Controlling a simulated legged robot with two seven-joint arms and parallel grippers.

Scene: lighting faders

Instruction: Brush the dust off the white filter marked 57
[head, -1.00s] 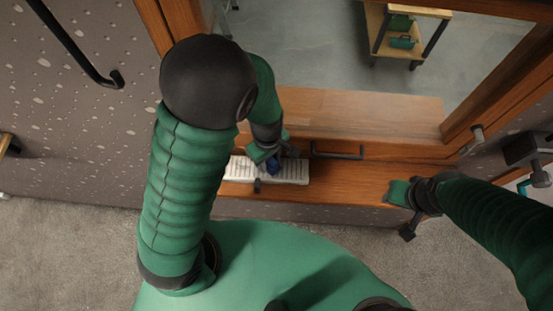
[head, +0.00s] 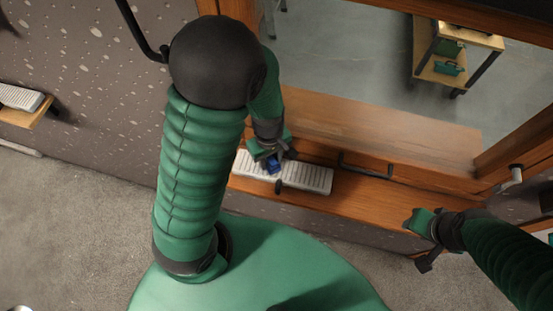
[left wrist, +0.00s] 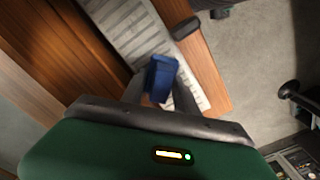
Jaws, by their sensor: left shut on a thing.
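A long white ribbed filter (head: 308,177) lies on the wooden sill below the window. It also shows in the left wrist view (left wrist: 118,28). I cannot read any number on it. My left gripper (head: 272,158) is shut on a small blue block-like thing (head: 274,167), perhaps a brush handle. In the left wrist view the blue thing (left wrist: 161,76) sits between the fingers, over the filter. Its underside is hidden, so I cannot tell if it touches the filter. My right gripper (head: 424,240) is off to the right, away from the filter; its jaws are unclear.
A second white ribbed filter (head: 20,98) sits on a small wooden shelf (head: 27,116) at the far left. A dark bar handle (head: 365,170) is just behind the sill's filter. Behind the glass stands a wooden cart (head: 440,70). Grey carpet (head: 70,215) is clear.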

